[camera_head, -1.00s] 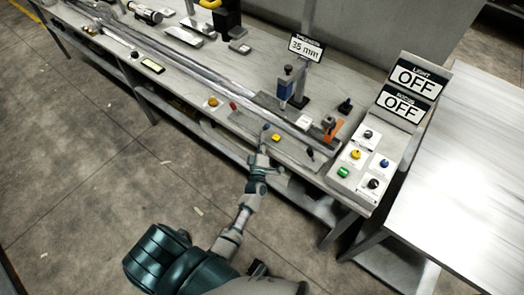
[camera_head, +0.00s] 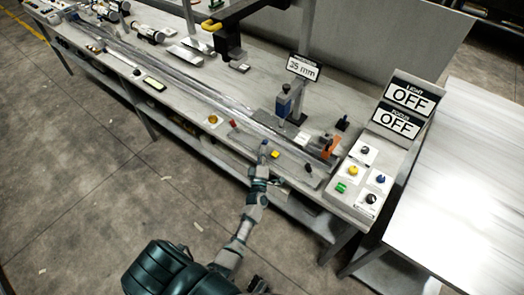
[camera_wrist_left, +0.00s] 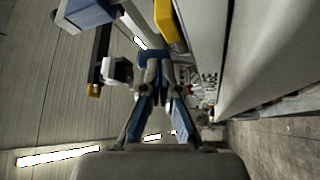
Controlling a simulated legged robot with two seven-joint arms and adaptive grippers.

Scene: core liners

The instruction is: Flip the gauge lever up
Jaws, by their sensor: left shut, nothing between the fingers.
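The gauge with its blue column (camera_head: 283,104) stands on the bench under a sign reading 35 mm (camera_head: 303,68). I cannot make out for sure which part is its lever. My left gripper (camera_head: 263,152) is at the front edge of the bench, left of a small yellow block (camera_head: 275,155). A small blue part shows at its tip; I cannot tell whether it is a fingertip or a separate thing.
A control panel (camera_head: 348,192) with several coloured knobs stands at the bench's right end, under two signs reading OFF (camera_head: 395,122). A long clear tube (camera_head: 185,78) lies along the bench. A bare metal table (camera_head: 465,190) stands at the right.

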